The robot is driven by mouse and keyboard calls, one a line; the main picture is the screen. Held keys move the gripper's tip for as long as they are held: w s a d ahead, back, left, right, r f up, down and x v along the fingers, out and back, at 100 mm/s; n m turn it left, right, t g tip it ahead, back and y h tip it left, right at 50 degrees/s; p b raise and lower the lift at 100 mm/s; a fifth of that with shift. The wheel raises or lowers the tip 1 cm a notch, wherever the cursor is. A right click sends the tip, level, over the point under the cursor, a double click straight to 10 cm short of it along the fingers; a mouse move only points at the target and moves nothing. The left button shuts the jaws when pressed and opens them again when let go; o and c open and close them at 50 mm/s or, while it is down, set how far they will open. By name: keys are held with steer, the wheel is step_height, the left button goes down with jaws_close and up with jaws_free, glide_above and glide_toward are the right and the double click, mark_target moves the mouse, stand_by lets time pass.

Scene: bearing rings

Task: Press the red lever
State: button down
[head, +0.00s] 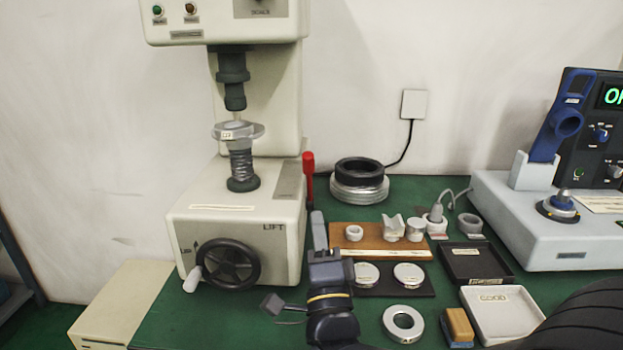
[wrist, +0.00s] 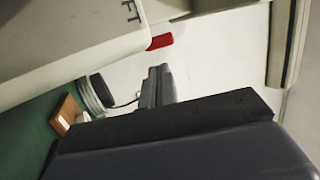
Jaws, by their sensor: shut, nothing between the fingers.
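My gripper (head: 318,222) is shut and empty, pointing up just in front of and below the lever in the head view. In the wrist view its closed fingers (wrist: 158,84) are apart from the red end in the picture. The lower part of the lever is hidden behind my gripper and the machine's edge.
A black handwheel (head: 231,265) is on the machine's front. A wooden block (head: 375,241) with small parts, a dark plate with two discs, a steel ring (head: 403,324) and a white GOOD tray (head: 502,316) lie to the right. Stacked rings (head: 359,185) stand behind.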

mark_target(311, 165)
steer(key=p+x, duration=0.1)
steer(key=x, duration=0.8)
steer(key=shift+w+r, duration=0.1)
steer(key=shift+r, duration=0.05)
steer(key=shift+r, duration=0.1)
steer(key=shift+w+r+g+p, duration=0.55)
steer(key=shift+r+p, duration=0.15)
steer(key=shift+p, duration=0.4)
steer(key=w+r+m+g+h+p, duration=0.1)
steer(key=w+g+p, duration=0.8)
steer(key=p, duration=1.4)
steer(key=shift+w+d+r+m+g+h, duration=0.4)
steer(key=shift+w+r, duration=0.45)
steer(key=shift+w, duration=2.05)
steer(key=shift+w+a+p, duration=0.1)
steer(key=shift+p, duration=0.25)
steer(key=shift+r, duration=0.1)
